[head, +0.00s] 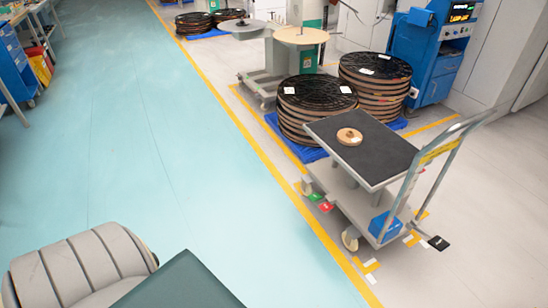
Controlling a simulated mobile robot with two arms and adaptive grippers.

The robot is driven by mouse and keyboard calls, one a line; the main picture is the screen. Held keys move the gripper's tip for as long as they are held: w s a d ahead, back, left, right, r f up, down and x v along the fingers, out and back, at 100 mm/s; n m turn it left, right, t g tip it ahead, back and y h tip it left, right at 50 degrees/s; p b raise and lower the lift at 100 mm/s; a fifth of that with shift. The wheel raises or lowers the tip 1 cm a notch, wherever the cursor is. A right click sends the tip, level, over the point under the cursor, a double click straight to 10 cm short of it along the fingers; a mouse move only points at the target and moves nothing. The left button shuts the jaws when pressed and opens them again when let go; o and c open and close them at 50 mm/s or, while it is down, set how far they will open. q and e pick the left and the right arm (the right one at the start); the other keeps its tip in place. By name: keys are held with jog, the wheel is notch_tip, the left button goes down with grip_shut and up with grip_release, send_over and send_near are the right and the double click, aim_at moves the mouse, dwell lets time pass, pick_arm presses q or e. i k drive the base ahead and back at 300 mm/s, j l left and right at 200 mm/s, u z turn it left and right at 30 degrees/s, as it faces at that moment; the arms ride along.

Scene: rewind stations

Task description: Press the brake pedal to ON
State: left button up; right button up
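A platform cart with a black top (362,162) and a bent metal handle stands at the right. Low at its near left side, by a caster, are two small pedal-like tabs: a green tab (314,197) and a red tab (326,206). Their markings are too small to read, so I cannot tell which is ON or whether either is pressed down. A small black tab (438,243) shows near the floor beyond the handle end. Neither of my grippers is in view.
A round tan spool (349,137) lies on the cart top, and a blue box (384,224) sits low at its handle end. Stacks of black reels (316,108) stand behind the cart on blue pallets. The turquoise floor (150,150) left of the yellow line is clear.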

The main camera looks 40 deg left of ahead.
aim_at(324, 206)
jog(key=u, duration=0.9)
jog(key=i+l+u, duration=0.45)
jog(key=l, duration=0.3)
